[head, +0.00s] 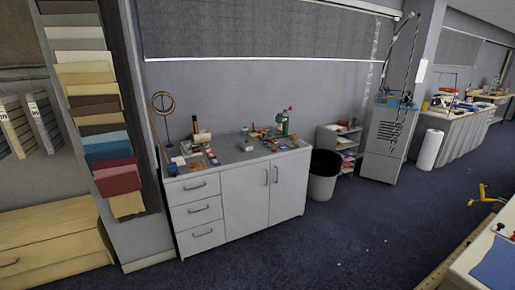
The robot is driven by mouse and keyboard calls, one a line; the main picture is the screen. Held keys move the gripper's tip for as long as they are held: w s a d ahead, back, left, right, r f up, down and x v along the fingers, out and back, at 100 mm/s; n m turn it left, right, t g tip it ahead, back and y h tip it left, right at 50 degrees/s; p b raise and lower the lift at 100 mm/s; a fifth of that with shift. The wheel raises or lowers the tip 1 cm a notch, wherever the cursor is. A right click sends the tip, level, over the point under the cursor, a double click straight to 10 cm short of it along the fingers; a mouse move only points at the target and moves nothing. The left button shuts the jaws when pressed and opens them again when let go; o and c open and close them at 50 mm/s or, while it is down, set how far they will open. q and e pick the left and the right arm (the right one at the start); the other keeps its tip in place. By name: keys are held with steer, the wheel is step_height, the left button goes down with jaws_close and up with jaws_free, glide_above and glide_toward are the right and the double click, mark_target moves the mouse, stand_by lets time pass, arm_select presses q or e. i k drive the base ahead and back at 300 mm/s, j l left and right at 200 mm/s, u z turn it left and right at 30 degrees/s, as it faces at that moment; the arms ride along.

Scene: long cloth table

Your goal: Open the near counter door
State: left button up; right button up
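A white counter (238,176) stands against the grey wall left of the middle in the head view. It has a stack of drawers (198,212) on its left side. To the right are two doors with upright handles near their shared edge, a left door (244,201) and a right door (289,187). Both doors look shut. Neither of my grippers shows in this view.
Small tools and coloured items cover the counter top. A dark bin (323,176) stands close to the counter's right end, and a low shelf (338,140) is behind it. A table corner (478,262) is at lower right. The blue carpet before the counter is clear.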

mark_target(289, 175)
steer(key=i+z, duration=0.25)
steer(key=i, duration=0.65)
steer(key=i+l+u, duration=0.25)
steer(key=i, duration=0.25)
steer(key=i+l+u, duration=0.2)
steer(key=i, duration=0.25)
steer(key=i+l, duration=0.3)
steer(key=l, duration=0.15)
steer(key=i+l+u, duration=0.1)
steer(key=i+l, duration=0.25)
steer(key=l, duration=1.55)
steer(key=i+z, duration=0.05)
